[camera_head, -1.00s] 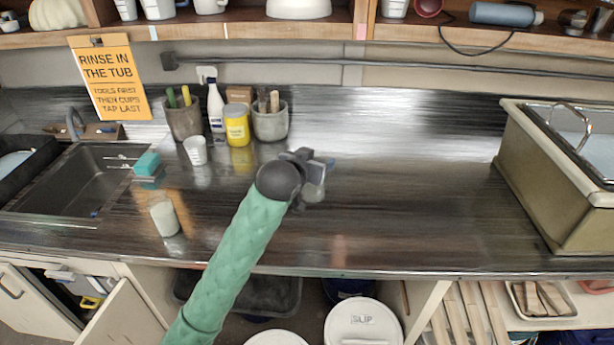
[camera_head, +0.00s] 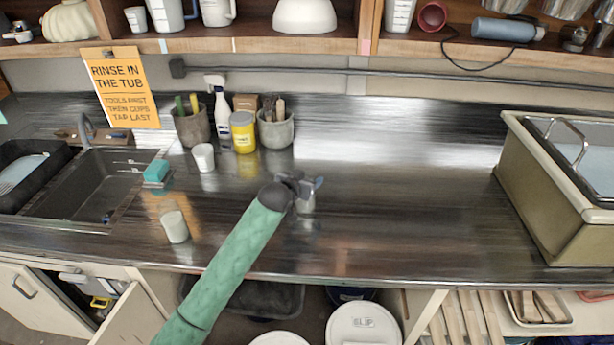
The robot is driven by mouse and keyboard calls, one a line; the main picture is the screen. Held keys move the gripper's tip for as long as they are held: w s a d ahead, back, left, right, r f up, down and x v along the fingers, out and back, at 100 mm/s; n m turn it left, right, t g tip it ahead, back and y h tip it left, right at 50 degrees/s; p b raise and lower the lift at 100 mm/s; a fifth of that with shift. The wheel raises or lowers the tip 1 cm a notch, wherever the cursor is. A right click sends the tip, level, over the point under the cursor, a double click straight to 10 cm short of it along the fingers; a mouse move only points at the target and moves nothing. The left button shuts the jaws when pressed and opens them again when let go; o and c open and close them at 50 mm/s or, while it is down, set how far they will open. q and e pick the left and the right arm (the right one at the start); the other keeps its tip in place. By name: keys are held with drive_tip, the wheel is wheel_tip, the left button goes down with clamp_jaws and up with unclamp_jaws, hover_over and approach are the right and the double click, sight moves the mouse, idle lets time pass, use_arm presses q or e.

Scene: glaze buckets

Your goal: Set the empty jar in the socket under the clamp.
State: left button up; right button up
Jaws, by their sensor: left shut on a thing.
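My left arm comes up from the lower left, and its gripper (camera_head: 303,188) is over the middle of the metal counter. It is shut on a small clear jar (camera_head: 306,204), which looks empty and is mostly hidden behind the gripper. I cannot tell whether the jar touches the counter. Another jar (camera_head: 174,226), with white contents, stands upright on the counter to the left of my arm. I see no clamp or socket in this view. My right gripper is not in view.
A white cup (camera_head: 203,157), a yellow tub (camera_head: 243,133), a spray bottle (camera_head: 221,112) and two tool crocks stand at the back. The sink (camera_head: 85,185) is at left, a large beige bin (camera_head: 550,190) at right. The counter right of my gripper is clear.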

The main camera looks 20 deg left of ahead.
use_arm(q)
drive_tip(key=shift+f, duration=0.25)
drive_tip(key=o, duration=1.3)
drive_tip(key=shift+f, duration=0.1)
